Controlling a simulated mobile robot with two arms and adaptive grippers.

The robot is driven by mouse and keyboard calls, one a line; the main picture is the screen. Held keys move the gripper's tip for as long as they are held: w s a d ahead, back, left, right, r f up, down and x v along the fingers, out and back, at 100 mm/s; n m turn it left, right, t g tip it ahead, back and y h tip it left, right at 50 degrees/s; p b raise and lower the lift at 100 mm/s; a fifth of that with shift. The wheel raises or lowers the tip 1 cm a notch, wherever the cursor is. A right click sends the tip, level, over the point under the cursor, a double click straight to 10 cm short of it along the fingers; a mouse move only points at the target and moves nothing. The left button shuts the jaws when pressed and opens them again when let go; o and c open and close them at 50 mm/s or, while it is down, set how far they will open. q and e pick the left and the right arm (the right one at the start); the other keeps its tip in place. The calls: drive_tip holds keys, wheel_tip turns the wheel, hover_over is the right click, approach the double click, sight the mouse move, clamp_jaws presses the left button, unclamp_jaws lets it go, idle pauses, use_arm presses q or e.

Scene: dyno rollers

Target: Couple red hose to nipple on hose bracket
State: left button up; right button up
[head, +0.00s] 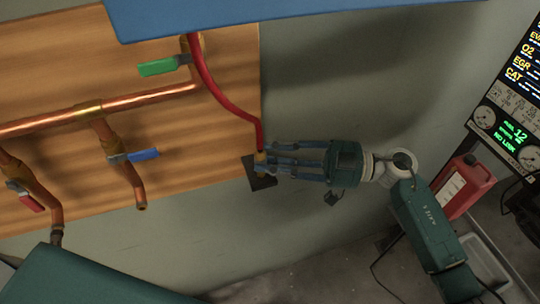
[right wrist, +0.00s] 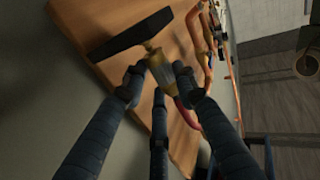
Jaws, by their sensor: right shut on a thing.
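The red hose (head: 220,92) hangs from beneath a blue panel and curves down to a brass end (head: 261,157). My right gripper (head: 268,159) reaches in from the right and is shut on that end. In the right wrist view, the brass end (right wrist: 159,70) sits between the fingertips (right wrist: 160,75), with the red hose (right wrist: 187,116) behind. The black hose bracket (head: 262,181) is right at the brass end; it also shows in the right wrist view (right wrist: 130,35). I cannot tell whether the brass end is seated on the nipple, which is hidden. My left gripper is out of view.
Copper pipes (head: 150,97) with green (head: 157,68), blue (head: 144,155) and red (head: 31,203) valve handles run along a wooden board at left. The blue panel (head: 270,12) overhangs the top. A red canister (head: 464,187) and a display (head: 520,90) stand at right.

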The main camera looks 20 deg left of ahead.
drive_tip(key=shift+f, duration=0.2)
drive_tip(key=shift+f, duration=0.4)
idle(0.3)
drive_tip(key=o, duration=1.3)
drive_tip(key=shift+c, duration=0.2)
